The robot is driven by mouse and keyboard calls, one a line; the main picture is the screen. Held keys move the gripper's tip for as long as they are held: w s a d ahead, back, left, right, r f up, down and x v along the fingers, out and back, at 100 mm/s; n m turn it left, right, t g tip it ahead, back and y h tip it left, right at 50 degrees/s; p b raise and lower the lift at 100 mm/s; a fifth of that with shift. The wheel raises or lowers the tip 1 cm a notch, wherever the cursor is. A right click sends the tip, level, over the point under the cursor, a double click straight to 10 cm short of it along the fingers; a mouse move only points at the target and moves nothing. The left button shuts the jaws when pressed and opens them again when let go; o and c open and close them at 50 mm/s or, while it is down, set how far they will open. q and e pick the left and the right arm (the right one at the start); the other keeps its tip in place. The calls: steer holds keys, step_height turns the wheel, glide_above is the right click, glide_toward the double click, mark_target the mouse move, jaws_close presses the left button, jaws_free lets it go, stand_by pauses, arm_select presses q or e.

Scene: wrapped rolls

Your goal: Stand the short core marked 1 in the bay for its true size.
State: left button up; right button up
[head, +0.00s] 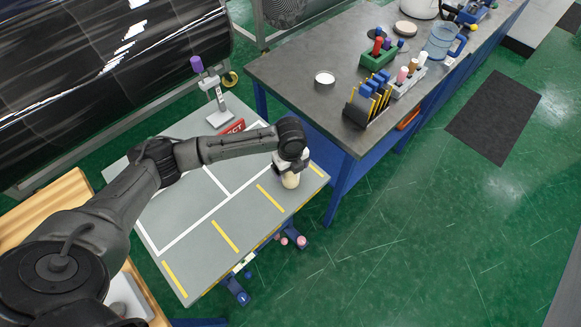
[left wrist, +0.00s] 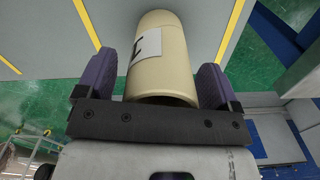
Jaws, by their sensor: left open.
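The short core (head: 291,181) is a cream cylinder at the right end of the grey table (head: 205,262). It stands between the two rightmost yellow strips. In the left wrist view the core (left wrist: 162,62) has a white label with a dark mark, seen side-on and partly cut off by the curve. My left gripper (head: 290,166) is over the core. Its two purple fingers (left wrist: 158,80) are on either side of the core, open, with a small gap at the left finger. The core's lower end is hidden in the head view. My right gripper is not in view.
Yellow strips (head: 225,236) divide the table's front edge into bays; the other bays look empty. A dark bench (head: 330,40) with tool racks is close on the right.

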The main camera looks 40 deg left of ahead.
arm_select(q)
steer(key=shift+r, duration=0.15)
step_height(320, 180, up, 12)
steer(key=shift+p, duration=0.6)
stand_by(0.4)
